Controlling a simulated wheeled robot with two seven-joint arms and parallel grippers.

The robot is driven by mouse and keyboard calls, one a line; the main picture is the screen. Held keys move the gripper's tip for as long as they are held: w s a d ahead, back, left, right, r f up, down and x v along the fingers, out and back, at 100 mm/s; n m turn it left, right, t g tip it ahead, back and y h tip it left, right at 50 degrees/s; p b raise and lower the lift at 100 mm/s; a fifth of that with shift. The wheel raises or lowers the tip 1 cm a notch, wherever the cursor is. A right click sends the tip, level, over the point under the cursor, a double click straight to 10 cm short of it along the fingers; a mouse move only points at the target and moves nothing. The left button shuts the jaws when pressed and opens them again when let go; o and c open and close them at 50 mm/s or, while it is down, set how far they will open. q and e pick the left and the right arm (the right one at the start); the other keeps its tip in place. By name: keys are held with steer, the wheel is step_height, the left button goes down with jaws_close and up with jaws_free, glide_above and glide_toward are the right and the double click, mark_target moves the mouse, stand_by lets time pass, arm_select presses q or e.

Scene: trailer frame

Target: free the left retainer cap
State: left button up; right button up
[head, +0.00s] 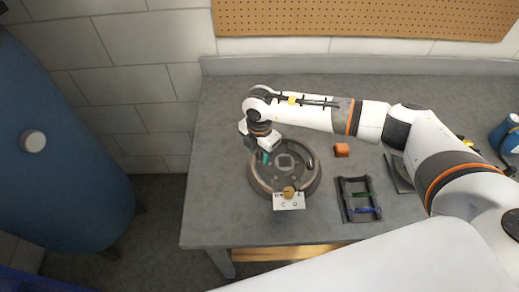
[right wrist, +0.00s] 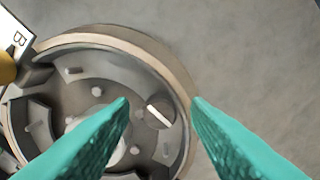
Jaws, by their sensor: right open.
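A round grey housing (head: 256,184) with a tan rim lies on the bench; it fills much of the right wrist view (right wrist: 150,47). Inside it are several small pegs and, near the rim, a dark round part with a pale bar (right wrist: 158,117), perhaps a retainer cap; I cannot tell whether it is the left one. My right gripper (head: 264,157) is over the housing's upper left side. Its teal fingers (right wrist: 161,101) are apart, with the pale bar showing between them and nothing held. The fingers hide part of the housing's inside. My left gripper is not in view.
A brass knob (head: 289,191) and a white lettered plate (head: 289,203) sit at the housing's front edge. The bench's left side (head: 218,170) is clear.

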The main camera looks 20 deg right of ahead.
steer(key=shift+c, duration=0.3)
jaws_close()
steer(key=n+b, duration=0.4)
steer(key=shift+f, duration=0.2)
steer(key=n+b, duration=0.8)
steer(key=n, duration=0.1)
steer(key=shift+b, duration=0.4)
steer(key=n+b, duration=0.2)
steer(key=n, duration=0.1)
steer(key=n+b, duration=0.1)
steer(key=b, duration=0.1)
steer(key=shift+r+n, duration=0.25)
steer(key=shift+n, duration=0.05)
